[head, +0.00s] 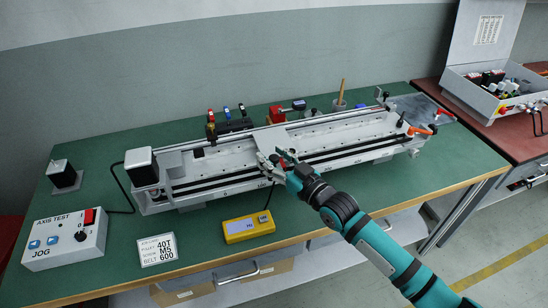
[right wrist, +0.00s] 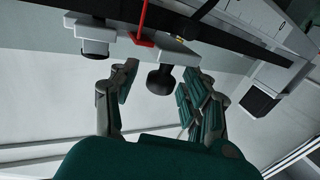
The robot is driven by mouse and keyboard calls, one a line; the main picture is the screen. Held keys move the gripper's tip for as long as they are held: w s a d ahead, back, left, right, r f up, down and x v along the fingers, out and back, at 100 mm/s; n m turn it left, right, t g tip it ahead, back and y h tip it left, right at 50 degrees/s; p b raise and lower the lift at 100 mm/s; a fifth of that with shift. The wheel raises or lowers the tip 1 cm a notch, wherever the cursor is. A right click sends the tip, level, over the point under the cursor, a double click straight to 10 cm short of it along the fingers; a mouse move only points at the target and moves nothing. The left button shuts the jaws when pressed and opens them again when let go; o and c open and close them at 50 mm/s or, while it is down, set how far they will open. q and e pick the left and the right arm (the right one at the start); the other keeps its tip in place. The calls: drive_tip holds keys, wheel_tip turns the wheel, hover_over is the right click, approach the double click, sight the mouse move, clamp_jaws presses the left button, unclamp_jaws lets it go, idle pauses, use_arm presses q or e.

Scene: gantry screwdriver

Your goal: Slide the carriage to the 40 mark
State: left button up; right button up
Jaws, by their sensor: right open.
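The carriage (head: 271,139) is a light grey block on the long linear axis (head: 330,130), near the middle of its length. My right gripper (head: 274,158) is at the carriage's front side. In the right wrist view its fingers (right wrist: 158,88) are open, with a black knob (right wrist: 160,77) in the gap between them; I see no clear contact. A red pointer (right wrist: 142,40) sits just beyond the knob. A pale scale strip with tick marks (right wrist: 285,22) runs to the upper right; its numbers are unreadable, so the 40 mark cannot be picked out. My left gripper is not in view.
A yellow meter (head: 248,227) lies in front of the axis. The jog box (head: 64,240) and a label card (head: 157,250) are at the front left. A black motor (head: 140,166) closes the axis's left end. An open case (head: 490,85) stands on the right bench.

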clamp_jaws()
drive_tip(key=shift+w+a+f, duration=0.1)
drive_tip(key=shift+f, duration=0.1)
idle(0.5)
